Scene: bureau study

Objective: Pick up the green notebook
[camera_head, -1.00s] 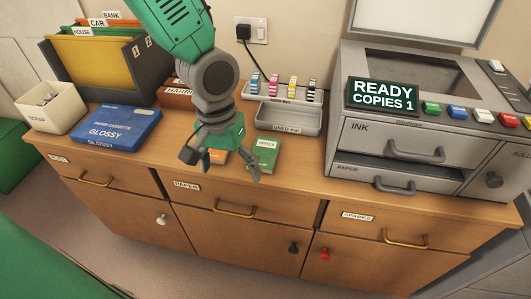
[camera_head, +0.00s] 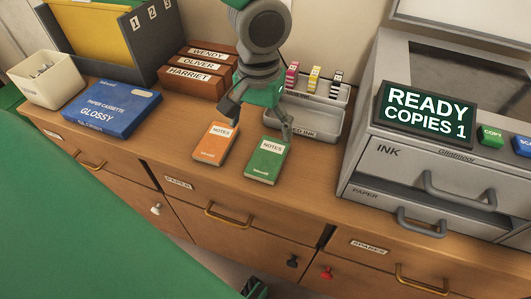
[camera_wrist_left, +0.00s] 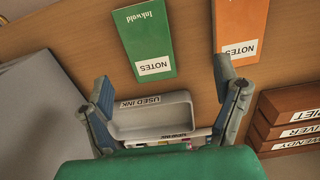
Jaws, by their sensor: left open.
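The green notebook (camera_head: 267,160) lies flat on the wooden cabinet top, near its front edge, with a white NOTES label. My left gripper (camera_head: 260,122) is open and empty, just behind and above the notebook, with its fingers pointing down. In the left wrist view the green notebook (camera_wrist_left: 146,40) lies ahead of the spread fingers (camera_wrist_left: 163,78), between their lines and apart from them. An orange notebook (camera_head: 214,143) lies to its left; it also shows in the left wrist view (camera_wrist_left: 241,28), partly behind one finger. My right gripper is not seen.
The grey used-ink tray (camera_head: 316,124) stands close behind the green notebook. Labelled brown boxes (camera_head: 197,73) stand behind the orange notebook. A blue paper cassette (camera_head: 117,108) lies at left, and the grey copier (camera_head: 395,170) stands at right. Bare wood lies between notebook and copier.

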